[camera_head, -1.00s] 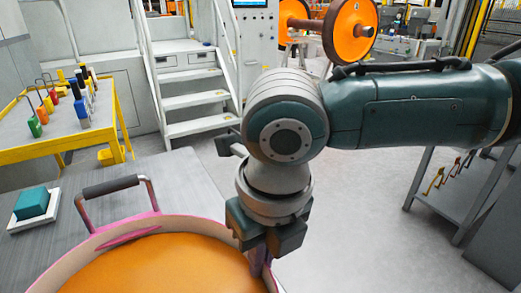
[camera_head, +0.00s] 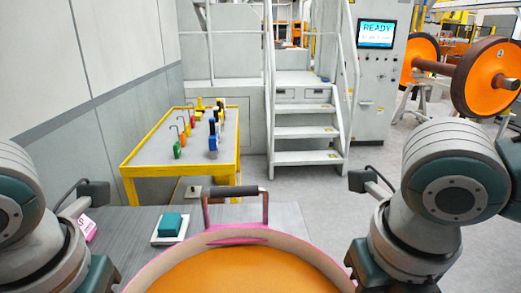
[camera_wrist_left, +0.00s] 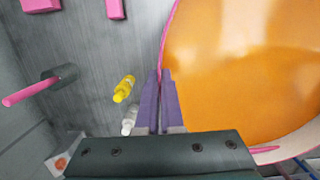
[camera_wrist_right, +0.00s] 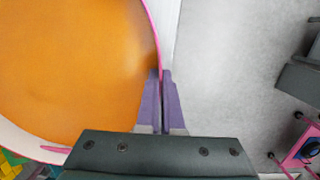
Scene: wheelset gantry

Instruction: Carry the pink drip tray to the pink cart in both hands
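The pink drip tray (camera_head: 312,254) is large and round, with a pink rim, an orange inside and a dark-gripped handle (camera_head: 236,191) on its far side. Its near part is cut off in the head view. My left gripper (camera_wrist_left: 160,76) is shut on the tray's left rim in the left wrist view. My right gripper (camera_wrist_right: 162,76) is shut on the right rim in the right wrist view. The fingertips are hidden in the head view. I cannot make out the pink cart for certain.
A grey bench (camera_head: 140,222) bears a teal block on a white pad (camera_head: 170,227). A yellow-edged table (camera_head: 190,160) with several small tools stands behind, left of stairs (camera_head: 305,130). A yellow bottle (camera_wrist_left: 124,88) lies near my left gripper. Grey floor (camera_wrist_right: 235,80) is clear right of the tray.

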